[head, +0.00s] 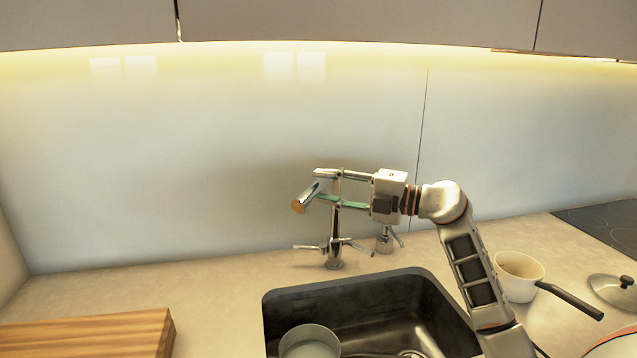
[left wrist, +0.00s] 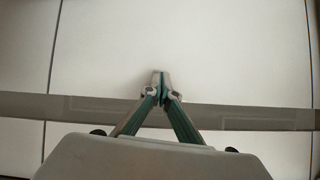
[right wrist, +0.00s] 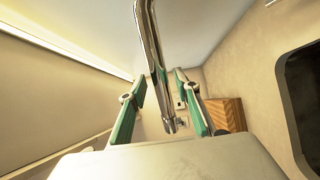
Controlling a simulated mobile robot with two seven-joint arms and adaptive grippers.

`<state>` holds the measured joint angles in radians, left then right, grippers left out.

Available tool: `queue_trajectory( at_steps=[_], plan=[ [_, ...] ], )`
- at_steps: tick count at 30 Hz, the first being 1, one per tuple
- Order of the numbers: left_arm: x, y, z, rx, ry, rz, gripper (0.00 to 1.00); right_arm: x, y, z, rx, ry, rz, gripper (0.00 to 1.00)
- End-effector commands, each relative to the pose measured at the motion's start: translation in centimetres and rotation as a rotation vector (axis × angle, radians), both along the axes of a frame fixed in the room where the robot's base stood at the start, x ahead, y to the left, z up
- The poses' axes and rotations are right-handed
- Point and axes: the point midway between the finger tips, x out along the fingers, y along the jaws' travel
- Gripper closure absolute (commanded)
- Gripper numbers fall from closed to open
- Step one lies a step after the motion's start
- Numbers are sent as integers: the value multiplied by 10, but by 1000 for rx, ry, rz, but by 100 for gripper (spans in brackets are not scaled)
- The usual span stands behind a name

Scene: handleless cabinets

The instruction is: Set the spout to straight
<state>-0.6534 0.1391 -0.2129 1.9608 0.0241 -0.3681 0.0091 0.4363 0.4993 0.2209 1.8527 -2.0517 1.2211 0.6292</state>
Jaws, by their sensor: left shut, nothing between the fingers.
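The chrome faucet (head: 335,250) stands behind the sink (head: 285,297). Its spout (head: 308,197) points toward the left and front in the head view, its end turned to the left of the faucet's base. My right gripper (head: 325,184) reaches in from the right at spout height, with one finger above the other in the picture. In the right wrist view the spout (right wrist: 153,45) runs between the two spread fingers of that gripper (right wrist: 160,77), with gaps showing; contact cannot be told. My left gripper (left wrist: 162,80) is shut and empty before pale panels, out of the head view.
A pot (head: 310,338) is in the sink. A wooden board (head: 90,335) lies at the left. A white saucepan (head: 520,278) and a lid (head: 612,288) are on the right counter near the cooktop (head: 610,222). A small fixture (head: 384,242) stands right of the faucet.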

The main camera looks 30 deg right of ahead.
Motion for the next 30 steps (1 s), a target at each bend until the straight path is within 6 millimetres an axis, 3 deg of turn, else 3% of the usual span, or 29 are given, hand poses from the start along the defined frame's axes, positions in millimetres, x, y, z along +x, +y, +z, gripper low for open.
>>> queue_trajectory(
  at_steps=[6, 14, 18, 30],
  plan=[
    [2, 0, 5, 0, -4, 0, 100, 13, 11, 0, 0, 0, 0, 68],
    [4, 0, 6, 0, -7, 0, 100, 14, 12, 0, -1, -1, 0, 68],
    [4, 0, 6, 0, -7, 0, 100, 14, 12, 0, -1, -1, 0, 99],
    [4, 0, 3, 0, -8, 0, 100, 12, 9, -1, -2, 1, 32, 100]
  ],
)
